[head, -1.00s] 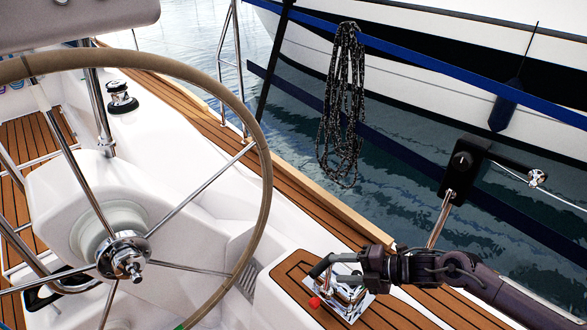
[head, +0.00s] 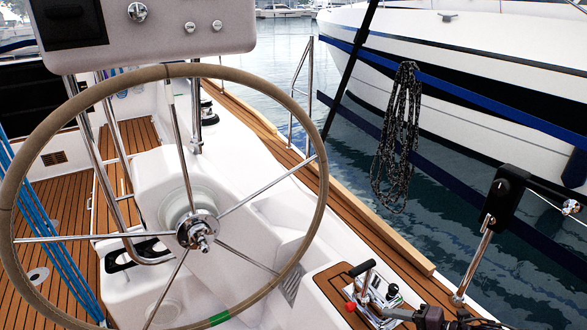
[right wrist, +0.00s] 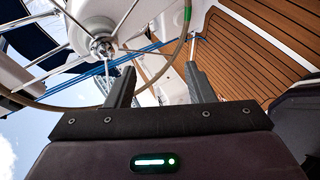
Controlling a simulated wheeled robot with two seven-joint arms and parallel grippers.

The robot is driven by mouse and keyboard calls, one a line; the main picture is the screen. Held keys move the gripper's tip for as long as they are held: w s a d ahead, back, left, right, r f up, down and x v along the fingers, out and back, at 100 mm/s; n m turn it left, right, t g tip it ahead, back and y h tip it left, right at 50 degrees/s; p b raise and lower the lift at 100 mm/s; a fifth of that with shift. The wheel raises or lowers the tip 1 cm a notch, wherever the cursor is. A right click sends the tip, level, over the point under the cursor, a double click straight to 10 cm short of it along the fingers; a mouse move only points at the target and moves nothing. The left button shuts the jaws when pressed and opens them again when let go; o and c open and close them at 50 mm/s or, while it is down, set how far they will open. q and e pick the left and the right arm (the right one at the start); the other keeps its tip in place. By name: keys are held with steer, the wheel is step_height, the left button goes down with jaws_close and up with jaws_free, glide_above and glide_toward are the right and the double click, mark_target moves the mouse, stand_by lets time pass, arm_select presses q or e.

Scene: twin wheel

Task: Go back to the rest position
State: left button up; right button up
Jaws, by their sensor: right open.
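My right gripper (right wrist: 161,68) is open and empty in the right wrist view, its two dark fingers apart with the steering wheel behind them. In the head view part of my right arm (head: 432,317) shows at the bottom edge, right of the chrome lever unit (head: 382,300) with its black handle (head: 362,268) and red knob (head: 350,307). From this view I cannot tell whether the fingers touch the unit. My left gripper is not in view.
The large steering wheel (head: 322,190) fills the left and middle; it also shows in the right wrist view (right wrist: 181,50). A chrome post with a black head (head: 507,197) stands at the right. A coiled rope (head: 398,140) hangs over the water. A console (head: 150,30) is at the top left.

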steer(key=s+a+m+t+h, duration=0.1)
steer(key=a+m+t+h, duration=0.1)
steer(key=a+m+h, duration=0.5)
steer(key=s+d+r+m+g+h, duration=0.2)
steer(key=s+m+g, duration=0.1)
steer(key=s+m, duration=0.55)
steer(key=s+d+r+m+g+h, duration=0.1)
steer(key=s+m+g, duration=0.2)
steer(key=s+m, duration=0.6)
step_height(320, 180, down, 26)
steer(key=g+p, duration=0.1)
steer(key=p, duration=0.1)
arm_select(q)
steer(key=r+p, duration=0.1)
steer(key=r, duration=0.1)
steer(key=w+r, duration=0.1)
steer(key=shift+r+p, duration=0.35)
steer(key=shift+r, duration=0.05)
arm_select(e)
steer(key=s+d+f, duration=0.2)
steer(key=s+f, duration=0.7)
steer(key=s, duration=0.1)
steer(key=s+d+f+g, duration=0.1)
steer(key=s+f, duration=0.8)
steer(key=s, duration=0.1)
steer(key=shift+s+d+h, duration=0.2)
steer(key=shift+d+h, duration=0.1)
steer(key=shift+d, duration=0.05)
